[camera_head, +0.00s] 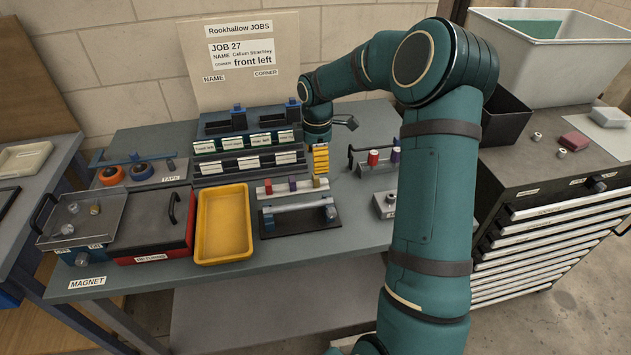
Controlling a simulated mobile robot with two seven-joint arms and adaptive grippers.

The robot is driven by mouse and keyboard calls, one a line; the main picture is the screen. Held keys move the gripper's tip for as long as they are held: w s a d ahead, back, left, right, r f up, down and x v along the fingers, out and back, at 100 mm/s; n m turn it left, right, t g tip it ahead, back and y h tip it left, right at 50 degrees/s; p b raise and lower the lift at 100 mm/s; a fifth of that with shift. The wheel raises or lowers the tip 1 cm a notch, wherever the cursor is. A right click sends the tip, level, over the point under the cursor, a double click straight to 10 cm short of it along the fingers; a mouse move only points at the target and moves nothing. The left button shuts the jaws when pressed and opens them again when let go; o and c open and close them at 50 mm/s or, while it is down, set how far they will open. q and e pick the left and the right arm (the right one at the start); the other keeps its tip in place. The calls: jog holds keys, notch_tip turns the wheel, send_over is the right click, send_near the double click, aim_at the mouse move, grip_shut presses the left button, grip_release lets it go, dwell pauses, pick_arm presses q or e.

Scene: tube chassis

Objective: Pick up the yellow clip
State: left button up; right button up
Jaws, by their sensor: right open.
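A small yellow piece (316,182), which looks like the yellow clip, stands at the right end of a light rail on the bench. A purple piece (292,183) and a red piece (268,187) stand on the same rail to its left. My left gripper is not in view.
A yellow tray (223,222) and a red-fronted box (150,235) stand to the left. A labelled rack (247,142) stands behind. Another rack with red and purple pieces (373,158) is to the right. The front bench edge is clear.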

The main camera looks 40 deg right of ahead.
aim_at(316, 179)
jog(key=f, duration=0.2)
jog(key=f+b, duration=0.1)
jog(key=f, duration=0.5)
jog(key=shift+w+f+b, duration=0.15)
jog(key=shift+w+b, duration=0.15)
jog(key=c, duration=0.9)
